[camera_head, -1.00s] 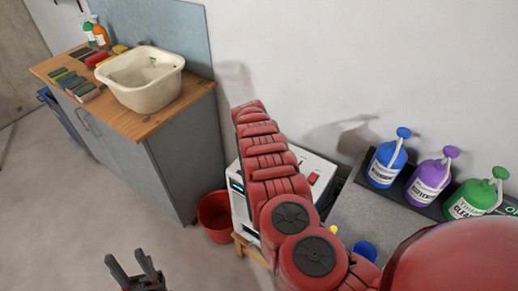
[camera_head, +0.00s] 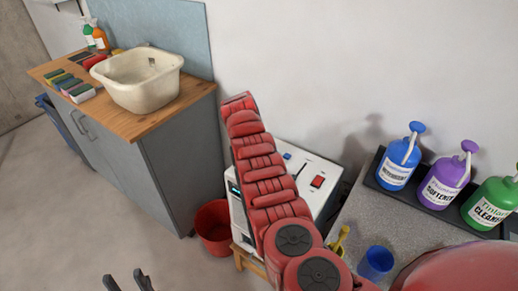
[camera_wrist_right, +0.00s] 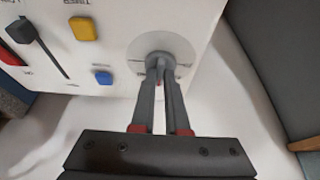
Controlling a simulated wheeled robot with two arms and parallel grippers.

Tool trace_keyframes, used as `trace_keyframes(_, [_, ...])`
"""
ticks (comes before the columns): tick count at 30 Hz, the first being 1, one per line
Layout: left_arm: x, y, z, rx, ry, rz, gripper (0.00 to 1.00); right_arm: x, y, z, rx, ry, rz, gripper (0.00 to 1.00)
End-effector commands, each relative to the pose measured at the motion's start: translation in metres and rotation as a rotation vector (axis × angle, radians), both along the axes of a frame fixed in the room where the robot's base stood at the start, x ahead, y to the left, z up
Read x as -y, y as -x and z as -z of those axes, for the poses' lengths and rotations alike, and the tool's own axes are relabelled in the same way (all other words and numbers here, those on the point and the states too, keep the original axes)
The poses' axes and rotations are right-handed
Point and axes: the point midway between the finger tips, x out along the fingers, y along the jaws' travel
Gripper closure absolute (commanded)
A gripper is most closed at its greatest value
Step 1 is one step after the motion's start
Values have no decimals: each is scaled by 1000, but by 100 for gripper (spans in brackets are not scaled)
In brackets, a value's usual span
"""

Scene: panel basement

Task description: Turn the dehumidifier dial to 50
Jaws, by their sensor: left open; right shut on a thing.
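The dehumidifier (camera_head: 328,172) is a white box on a low wooden stand, partly hidden behind my right arm. In the right wrist view its white panel (camera_wrist_right: 125,18) fills the upper left. The dial (camera_wrist_right: 179,45) is a round pale disc at the right side of that panel. My right gripper (camera_wrist_right: 160,68) is shut on the dial's middle, and its fingers hide the grip and part of the scale. I cannot read the setting. In the head view the right gripper is hidden by its arm. My left gripper (camera_head: 127,279) is open and empty over the floor at the bottom edge.
The panel also has a yellow button (camera_wrist_right: 83,28), a blue button (camera_wrist_right: 103,77) and a dark slider (camera_wrist_right: 24,32). A red bucket (camera_head: 213,226) stands left of the dehumidifier. A blue cup (camera_head: 376,262) and several bottles are at right. A cabinet with a basin (camera_head: 138,80) stands at left.

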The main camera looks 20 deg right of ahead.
Motion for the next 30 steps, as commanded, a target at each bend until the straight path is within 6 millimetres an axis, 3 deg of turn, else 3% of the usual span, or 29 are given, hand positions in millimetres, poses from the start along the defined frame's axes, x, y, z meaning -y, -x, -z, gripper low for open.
trace_keyframes(7, [0,0,0,0,0,0,50,1,1,1,-3,0,1,100])
trace_keyframes(8, [0,0,0,0,0,0,50,0,1,1,-3,0,1,84])
trace_keyframes(12, [0,0,0,0,0,0,50,0,0,1,-1,0,0,59])
trace_keyframes(23, [0,0,0,0,0,0,50,-1,0,-1,0,0,-1,57])
trace_keyframes(30, [0,0,3,0,0,0,50,-8,5,-22,3,2,-3,57])
